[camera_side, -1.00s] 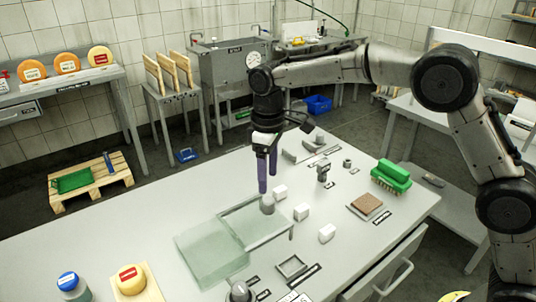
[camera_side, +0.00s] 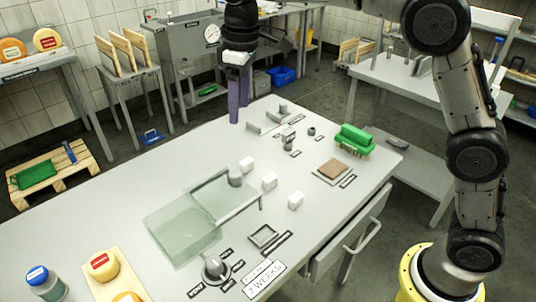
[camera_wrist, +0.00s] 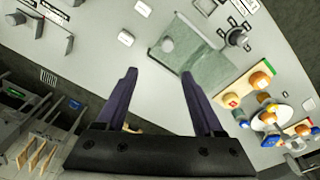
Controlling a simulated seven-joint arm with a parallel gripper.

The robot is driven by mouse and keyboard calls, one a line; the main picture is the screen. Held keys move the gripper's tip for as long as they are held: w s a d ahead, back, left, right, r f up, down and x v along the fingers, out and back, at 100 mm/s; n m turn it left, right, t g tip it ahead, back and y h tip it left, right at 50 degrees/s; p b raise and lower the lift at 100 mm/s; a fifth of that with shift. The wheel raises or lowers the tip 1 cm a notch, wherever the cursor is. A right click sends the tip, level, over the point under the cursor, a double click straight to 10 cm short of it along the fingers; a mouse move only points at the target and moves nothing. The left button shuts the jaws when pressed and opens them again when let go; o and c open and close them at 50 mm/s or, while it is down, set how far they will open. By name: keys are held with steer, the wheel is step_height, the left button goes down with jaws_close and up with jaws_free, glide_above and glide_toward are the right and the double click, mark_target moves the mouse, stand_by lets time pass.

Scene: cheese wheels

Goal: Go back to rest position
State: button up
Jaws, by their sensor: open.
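My gripper (camera_side: 238,98) is at the far edge of the worktable in the side view, pointing down with its two purple fingers. In the wrist view my gripper (camera_wrist: 160,82) shows its fingers spread apart with nothing between them. The grey worktable (camera_side: 110,215) lies below and in front of it. A glass plate (camera_side: 180,230) with a grey knob (camera_side: 235,177) lies on the table, well apart from the fingers.
Small white blocks (camera_side: 269,181) stand beside the glass plate. A green brush (camera_side: 354,140) and a brown square (camera_side: 333,169) lie at the right. Cheese wheels (camera_side: 103,265) on a board and a blue-capped jar (camera_side: 46,283) are at the front left.

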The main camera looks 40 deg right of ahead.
steer(key=s+d+r+m+t, duration=0.15)
steer(key=s+d+r, duration=0.3)
steer(key=s, duration=0.45)
steer(key=s+d+r+m+t, duration=0.15)
steer(key=s+d+r, duration=0.3)
steer(key=s, duration=0.45)
steer(key=s+d+f+m+t, duration=0.1)
steer(key=s+d+f+m, duration=0.2)
steer(key=s+f, duration=1)
steer(key=shift+d+f+t, duration=0.2)
steer(key=shift+t, duration=0.1)
